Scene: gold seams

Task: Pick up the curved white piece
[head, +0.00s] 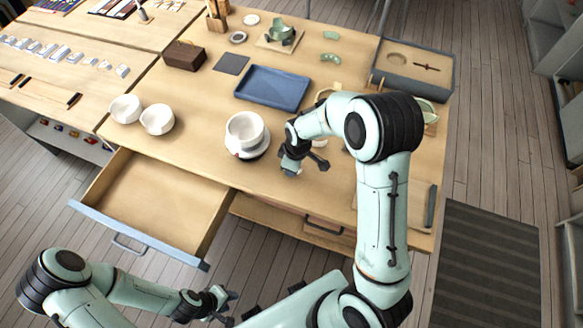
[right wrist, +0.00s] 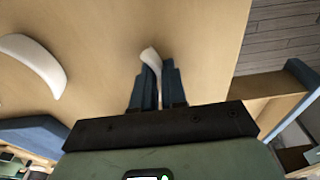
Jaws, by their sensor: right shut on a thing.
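My right gripper (head: 292,168) is low over the front middle of the worktable, just right of a white bowl. In the right wrist view the two dark fingers (right wrist: 158,85) are closed on a slim curved white piece (right wrist: 151,58), whose pale end sticks out past the fingertips. Most of it is hidden between the fingers; I cannot tell whether it touches the table. Another curved white piece (right wrist: 38,62) lies apart on the wood to the left in that view. My left gripper (head: 222,302) is in front of the table, away from the pieces; its fingers are too small to read.
The white bowl (head: 246,133) stands near the right gripper. Two more white bowls (head: 125,109) (head: 157,119) stand at left. A blue tray (head: 272,88) lies behind. An open drawer (head: 160,200) juts out at front left. The wood in front of the bowls is clear.

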